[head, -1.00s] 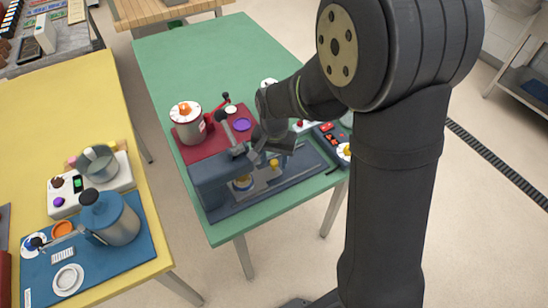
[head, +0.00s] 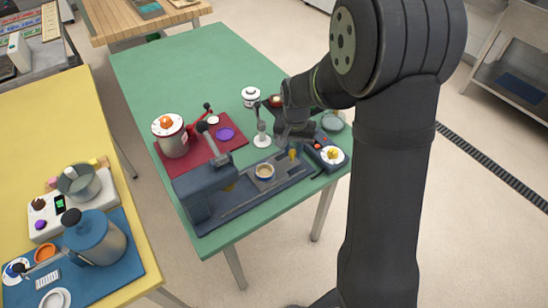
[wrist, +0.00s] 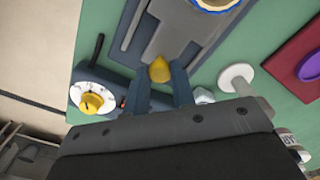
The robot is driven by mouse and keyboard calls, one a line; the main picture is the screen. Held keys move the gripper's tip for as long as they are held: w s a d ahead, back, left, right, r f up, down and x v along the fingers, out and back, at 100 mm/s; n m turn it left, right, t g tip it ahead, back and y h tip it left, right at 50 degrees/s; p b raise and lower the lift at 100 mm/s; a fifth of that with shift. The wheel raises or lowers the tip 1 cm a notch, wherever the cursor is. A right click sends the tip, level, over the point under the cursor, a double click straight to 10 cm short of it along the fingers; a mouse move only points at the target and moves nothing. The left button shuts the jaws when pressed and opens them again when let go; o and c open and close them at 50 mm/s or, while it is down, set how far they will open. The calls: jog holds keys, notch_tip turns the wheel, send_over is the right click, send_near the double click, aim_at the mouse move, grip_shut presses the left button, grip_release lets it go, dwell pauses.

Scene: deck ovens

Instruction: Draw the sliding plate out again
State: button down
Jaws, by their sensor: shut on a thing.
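The sliding plate (wrist: 190,32) is a flat grey plate with a yellow knob (wrist: 160,70) at its end. It lies on the long blue-grey bed of the press (head: 240,208), drawn out to the right of the press head (head: 205,178). A round tin with a blue rim and pale filling (head: 264,173) sits on the plate, clear of the head; its edge also shows in the wrist view (wrist: 215,4). My gripper (wrist: 161,84) is shut on the yellow knob at the bed's right end. In the head view the gripper (head: 290,145) is partly hidden by my arm.
A dark box with a white dial (head: 333,155) stands close by the bed's right end. A white disc stand (head: 262,141) is behind the bed. A red mat (head: 196,160) holds a canister (head: 171,138) and a purple disc (head: 226,134). The green table's back is clear.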

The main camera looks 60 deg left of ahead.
jog(key=shift+w, duration=1.35)
jog(key=c, duration=1.2)
grip_release()
jog(key=shift+w, duration=0.1)
notch_tip(320, 180, up, 18)
jog(key=shift+f, duration=0.25)
jog(key=shift+f, duration=0.1)
notch_tip(320, 180, down, 17)
jog(key=shift+f, duration=0.2)
jog(key=shift+s, duration=0.3)
